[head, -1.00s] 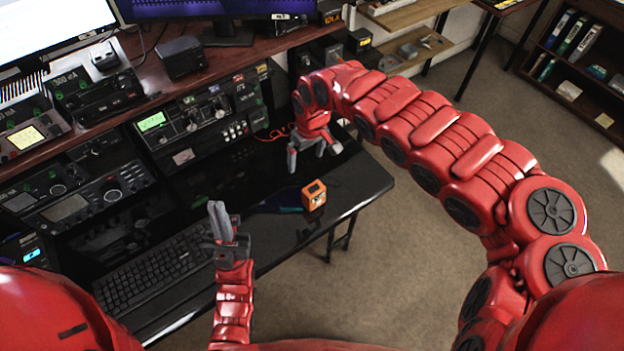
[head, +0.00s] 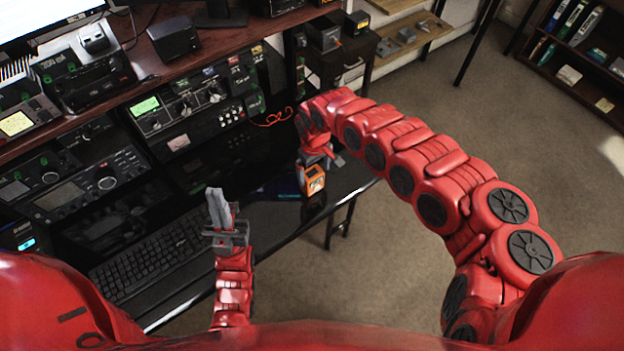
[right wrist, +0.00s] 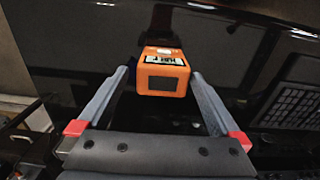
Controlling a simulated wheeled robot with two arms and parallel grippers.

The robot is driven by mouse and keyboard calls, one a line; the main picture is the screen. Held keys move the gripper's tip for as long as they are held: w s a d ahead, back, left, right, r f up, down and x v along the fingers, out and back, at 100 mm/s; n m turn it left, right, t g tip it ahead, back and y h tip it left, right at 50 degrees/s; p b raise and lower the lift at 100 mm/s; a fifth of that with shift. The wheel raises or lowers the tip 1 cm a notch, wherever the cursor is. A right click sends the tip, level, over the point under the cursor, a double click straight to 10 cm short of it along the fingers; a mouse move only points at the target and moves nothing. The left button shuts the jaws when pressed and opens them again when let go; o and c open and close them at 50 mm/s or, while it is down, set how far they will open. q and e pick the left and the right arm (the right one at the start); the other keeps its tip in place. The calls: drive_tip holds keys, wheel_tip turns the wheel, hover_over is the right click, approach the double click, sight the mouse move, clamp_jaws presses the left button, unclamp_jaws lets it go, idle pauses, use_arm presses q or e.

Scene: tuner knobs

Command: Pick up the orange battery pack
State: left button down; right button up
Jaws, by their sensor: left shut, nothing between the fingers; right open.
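The orange battery pack (head: 314,180) stands on the glossy black desk close to its front edge. In the right wrist view the battery pack (right wrist: 163,73) shows a dark panel on its near face and a label on top. My right gripper (head: 318,164) is open and right at the pack. My left gripper (head: 216,200) is shut and empty, in front of the keyboard and apart from the pack.
A black keyboard (head: 150,250) lies on the desk to the left. Radio units (head: 190,115) line the back of the desk under a wooden shelf. An orange cable (head: 272,118) lies behind my right gripper. Open floor (head: 420,270) lies right of the desk.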

drive_tip(key=f, duration=0.2)
drive_tip(key=a+f+p, duration=0.1)
drive_tip(key=f, duration=0.1)
drive_tip(key=shift+w+d+f, duration=0.1)
drive_tip(key=shift+d+f, duration=0.1)
drive_tip(key=shift+f, duration=0.3)
drive_tip(key=c, duration=1.6)
